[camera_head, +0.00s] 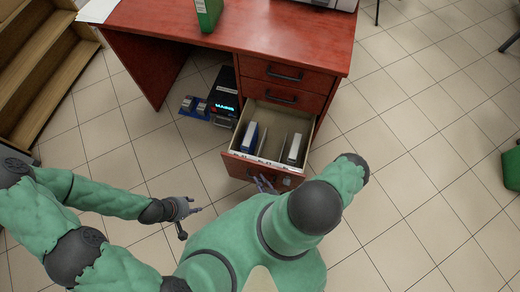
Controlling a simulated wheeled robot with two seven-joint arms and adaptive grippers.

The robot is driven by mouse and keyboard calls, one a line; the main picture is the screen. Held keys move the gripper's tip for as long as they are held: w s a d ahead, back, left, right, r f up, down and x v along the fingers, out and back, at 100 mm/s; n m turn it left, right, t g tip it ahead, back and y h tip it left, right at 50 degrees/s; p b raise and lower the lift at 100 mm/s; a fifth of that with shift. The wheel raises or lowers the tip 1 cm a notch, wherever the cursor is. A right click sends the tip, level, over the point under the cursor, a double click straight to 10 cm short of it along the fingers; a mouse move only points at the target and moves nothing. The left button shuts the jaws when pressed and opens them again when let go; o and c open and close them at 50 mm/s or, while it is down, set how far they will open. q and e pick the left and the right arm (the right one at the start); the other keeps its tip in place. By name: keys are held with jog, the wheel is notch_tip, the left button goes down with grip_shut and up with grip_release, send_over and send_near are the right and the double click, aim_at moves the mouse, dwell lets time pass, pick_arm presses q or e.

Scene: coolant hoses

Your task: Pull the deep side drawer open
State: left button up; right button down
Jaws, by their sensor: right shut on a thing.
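The deep side drawer (238,165) is the lowest drawer of the red-brown desk (240,30). It stands pulled out towards me, with its inside in view. Several upright folders or files (294,148) stand in it, in white and blue. My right gripper (264,184) is at the drawer's front, shut on its handle; my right arm hides part of the front. My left gripper (190,210) hangs over the floor to the left of the drawer and touches nothing; its finger opening is too small to tell.
Two shut drawers with dark handles, the upper (285,74) and the lower (281,97), sit above. A black computer case (224,92) stands left of the drawer, with small blue-grey items (194,106) beside it. A wooden shelf (48,75) is at left, a green bin (511,168) at right.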

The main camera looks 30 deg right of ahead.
jog(key=c, duration=1.3)
grip_release()
jog(key=shift+s+a+r, duration=0.1)
jog(key=shift+s+r, duration=0.15)
jog(key=shift+s, duration=1.75)
jog(key=shift+s+a+r, duration=0.15)
jog(key=shift+s+r, duration=0.1)
jog(key=shift+s, duration=1.7)
jog(key=shift+s+a+r, duration=0.1)
jog(key=shift+s+r, duration=0.15)
jog(key=shift+s, duration=1.75)
jog(key=shift+w+a+r, duration=0.1)
